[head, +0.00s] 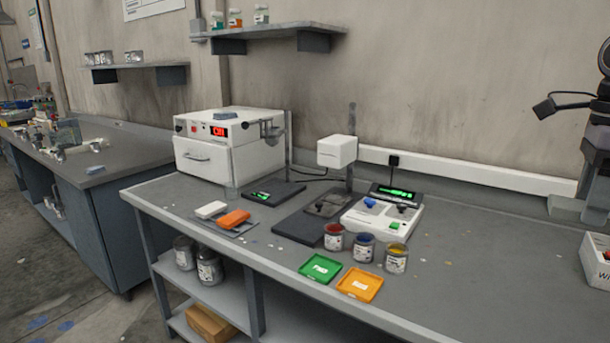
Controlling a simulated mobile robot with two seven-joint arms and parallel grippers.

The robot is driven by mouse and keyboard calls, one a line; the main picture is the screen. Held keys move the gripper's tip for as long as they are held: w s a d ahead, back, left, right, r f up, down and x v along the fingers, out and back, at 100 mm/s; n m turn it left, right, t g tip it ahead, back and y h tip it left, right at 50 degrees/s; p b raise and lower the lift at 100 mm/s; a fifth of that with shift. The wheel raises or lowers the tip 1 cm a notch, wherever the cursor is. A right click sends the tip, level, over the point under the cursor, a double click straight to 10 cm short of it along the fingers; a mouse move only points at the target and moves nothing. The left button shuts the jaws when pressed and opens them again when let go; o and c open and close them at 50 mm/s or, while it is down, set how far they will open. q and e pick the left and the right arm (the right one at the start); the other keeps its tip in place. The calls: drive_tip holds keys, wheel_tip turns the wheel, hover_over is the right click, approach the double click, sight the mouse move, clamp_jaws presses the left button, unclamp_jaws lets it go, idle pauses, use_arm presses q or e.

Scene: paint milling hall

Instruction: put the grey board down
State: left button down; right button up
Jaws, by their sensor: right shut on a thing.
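Several flat grey pieces lie on the bench in the head view, and I cannot tell which one is the grey board. A plain dark grey slab (297,229) lies left of the red-filled jar. A thinner grey sheet (240,233) lies under a white block (211,209) and an orange block (233,218). I can make out neither of my grippers, nor a board held in one.
A dark stand-like apparatus (597,150) is at the right edge.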

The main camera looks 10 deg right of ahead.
drive_tip(key=s+d+f+n, duration=0.1)
drive_tip(key=s+d+f, duration=0.6)
drive_tip(key=s+d, duration=0.3)
wheel_tip(320, 180, down, 12)
drive_tip(key=s+a+n, duration=0.1)
drive_tip(key=s+n, duration=0.1)
drive_tip(key=n, duration=0.2)
drive_tip(key=w+a+f+n, duration=0.4)
drive_tip(key=a+f+n, duration=0.4)
drive_tip(key=a, duration=0.5)
drive_tip(key=w+a+n+b, duration=0.1)
drive_tip(key=w+a+n, duration=0.1)
drive_tip(key=a+n, duration=0.4)
drive_tip(key=w+a+n+b, duration=0.1)
drive_tip(key=w+a+n, duration=0.2)
drive_tip(key=a+n, duration=0.4)
drive_tip(key=shift+a, duration=3.3)
